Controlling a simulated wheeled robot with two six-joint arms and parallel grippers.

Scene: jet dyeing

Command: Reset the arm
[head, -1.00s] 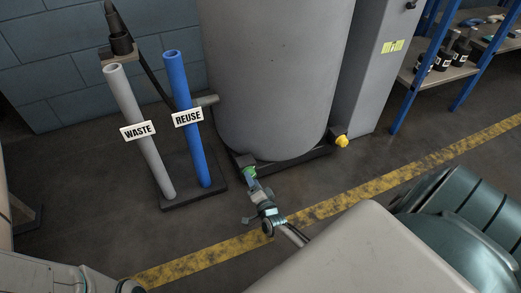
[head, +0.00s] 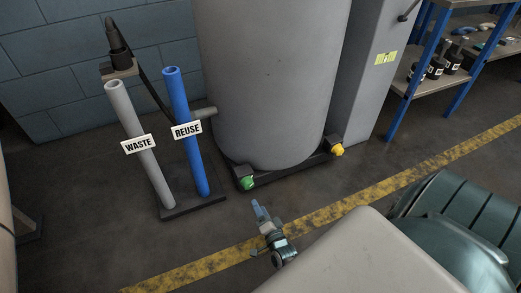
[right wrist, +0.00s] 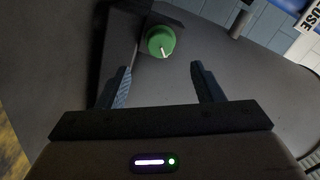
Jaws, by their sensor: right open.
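My right gripper (head: 258,211) is in front of the grey tank, over the dark floor, apart from the green knob (head: 247,183) at the tank's base. In the right wrist view its two fingers (right wrist: 160,88) stand wide apart with nothing between them. The green knob (right wrist: 161,41) shows beyond the fingertips there, with a light mark on its face. My left gripper does not show in the head view.
The grey tank (head: 265,80) stands on a dark base with a yellow knob (head: 337,149) at its right. A grey WASTE pipe (head: 130,125) and a blue REUSE pipe (head: 181,105) stand at left. A blue-framed shelf (head: 409,100) is at right. A yellow floor line (head: 400,182) crosses the floor.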

